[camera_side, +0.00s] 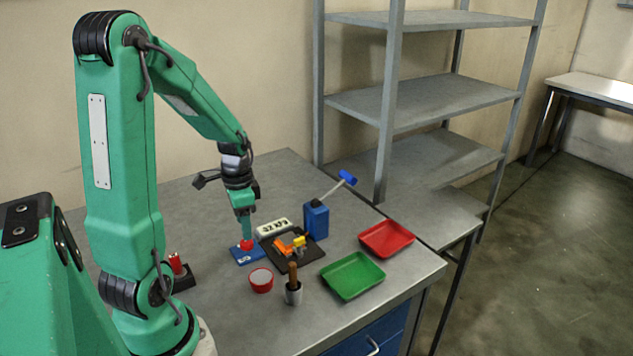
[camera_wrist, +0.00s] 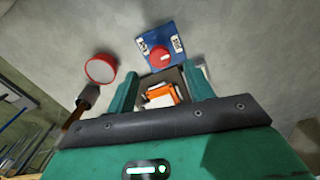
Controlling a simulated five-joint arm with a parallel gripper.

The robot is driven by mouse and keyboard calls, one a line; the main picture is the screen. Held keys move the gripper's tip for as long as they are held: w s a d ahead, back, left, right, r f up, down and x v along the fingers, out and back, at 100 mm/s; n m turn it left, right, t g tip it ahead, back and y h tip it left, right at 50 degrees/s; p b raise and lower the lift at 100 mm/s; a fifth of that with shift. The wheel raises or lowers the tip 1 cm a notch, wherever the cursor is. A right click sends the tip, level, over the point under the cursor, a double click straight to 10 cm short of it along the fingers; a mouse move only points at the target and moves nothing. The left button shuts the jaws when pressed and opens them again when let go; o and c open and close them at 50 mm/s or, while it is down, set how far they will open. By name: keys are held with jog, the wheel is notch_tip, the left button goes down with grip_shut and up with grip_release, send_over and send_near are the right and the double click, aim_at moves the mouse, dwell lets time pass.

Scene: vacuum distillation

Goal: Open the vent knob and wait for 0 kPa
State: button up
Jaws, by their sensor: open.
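The red vent knob (camera_side: 247,244) sits on a blue base plate (camera_side: 240,257) on the bench. My gripper (camera_side: 246,236) points down just above the knob, its fingers apart. In the wrist view the knob (camera_wrist: 160,57) shows between and beyond the two open fingertips (camera_wrist: 161,72), and I cannot tell whether they touch it. White labels lie on both sides of the knob on the blue plate (camera_wrist: 158,35). A white display (camera_side: 272,228) behind the knob appears to read 32 kPa; any sign before the number is hard to make out.
A dark plate (camera_side: 292,260) with orange and yellow parts lies right of the knob. A blue box (camera_side: 316,221) with a lever, green tray (camera_side: 352,276) and red tray (camera_side: 387,239) are further right.

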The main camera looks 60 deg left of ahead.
aim_at(246, 242)
jog(key=shift+f, duration=2.55)
jog(key=c, duration=1)
